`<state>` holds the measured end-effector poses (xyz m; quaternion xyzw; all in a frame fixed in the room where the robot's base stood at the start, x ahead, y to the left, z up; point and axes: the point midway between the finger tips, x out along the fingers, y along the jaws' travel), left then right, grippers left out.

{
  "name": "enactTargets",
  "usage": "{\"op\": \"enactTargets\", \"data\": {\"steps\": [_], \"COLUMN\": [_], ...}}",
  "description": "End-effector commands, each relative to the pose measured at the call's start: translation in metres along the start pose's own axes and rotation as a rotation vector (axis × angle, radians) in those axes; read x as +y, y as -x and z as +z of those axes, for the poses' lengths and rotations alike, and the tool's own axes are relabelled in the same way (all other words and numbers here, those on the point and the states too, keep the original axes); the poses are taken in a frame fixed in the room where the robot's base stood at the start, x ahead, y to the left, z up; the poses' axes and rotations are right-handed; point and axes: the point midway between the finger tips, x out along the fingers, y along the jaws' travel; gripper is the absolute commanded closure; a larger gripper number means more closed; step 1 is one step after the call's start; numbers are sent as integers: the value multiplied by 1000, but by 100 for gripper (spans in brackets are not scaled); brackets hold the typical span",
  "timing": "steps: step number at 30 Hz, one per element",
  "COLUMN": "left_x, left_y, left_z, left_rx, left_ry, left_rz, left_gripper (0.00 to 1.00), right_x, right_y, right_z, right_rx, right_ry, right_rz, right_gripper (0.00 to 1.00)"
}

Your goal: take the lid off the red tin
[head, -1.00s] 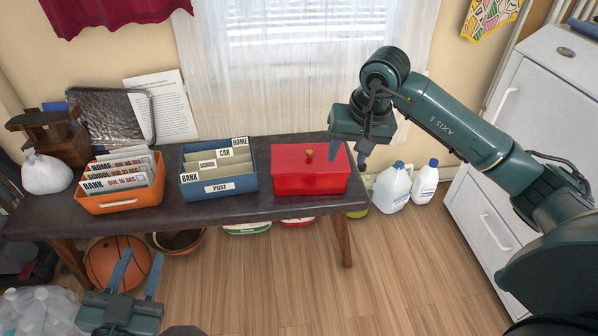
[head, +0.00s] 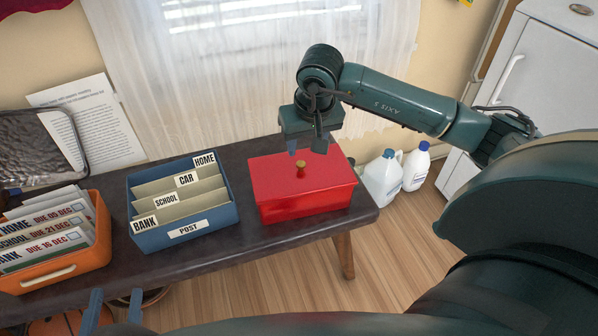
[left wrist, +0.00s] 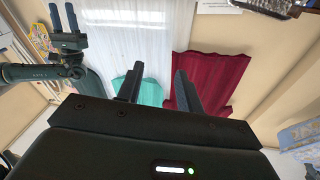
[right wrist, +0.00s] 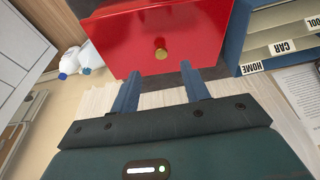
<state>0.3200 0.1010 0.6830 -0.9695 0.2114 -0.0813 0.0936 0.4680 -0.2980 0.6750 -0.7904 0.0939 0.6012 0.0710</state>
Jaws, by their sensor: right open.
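The red tin (head: 306,203) stands on the dark table with its red lid (head: 272,178) on. A small brass knob (head: 300,168) sits at the middle of the lid. My right gripper (head: 307,150) is open and empty above the tin's back edge, just behind the knob. In the right wrist view the knob (right wrist: 160,54) lies ahead of the gap between the two open fingers (right wrist: 158,82), apart from them. My left gripper (head: 115,298) is open and empty at the bottom left, away from the tin; its fingers also show in the left wrist view (left wrist: 155,80).
A blue post box (head: 180,240) with card dividers stands left of the tin. An orange letter box (head: 60,272) is further left. White jugs (head: 383,178) stand on the floor right of the table (head: 225,265). A white cabinet (head: 545,70) is at the right.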

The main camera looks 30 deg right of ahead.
Motion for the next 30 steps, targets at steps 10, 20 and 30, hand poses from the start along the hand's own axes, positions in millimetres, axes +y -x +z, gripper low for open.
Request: {"op": "enactTargets", "data": {"steps": [10,20,30], "left_x": [2,3,3], "left_y": [-1,-5,-5], "left_z": [2,3,-2], "left_rx": [28,51,57], "left_ry": [16,58,63], "left_rz": [4,6,8], "left_gripper": [64,64,64], "right_x": [-1,0,0], "right_y": [-37,-80,-80], "right_z": [-1,-4,-5], "right_rx": [-1,0,1], "right_ry": [-1,-1,0], "right_rz": [-2,-1,-1], "right_gripper": [54,54,60]}}
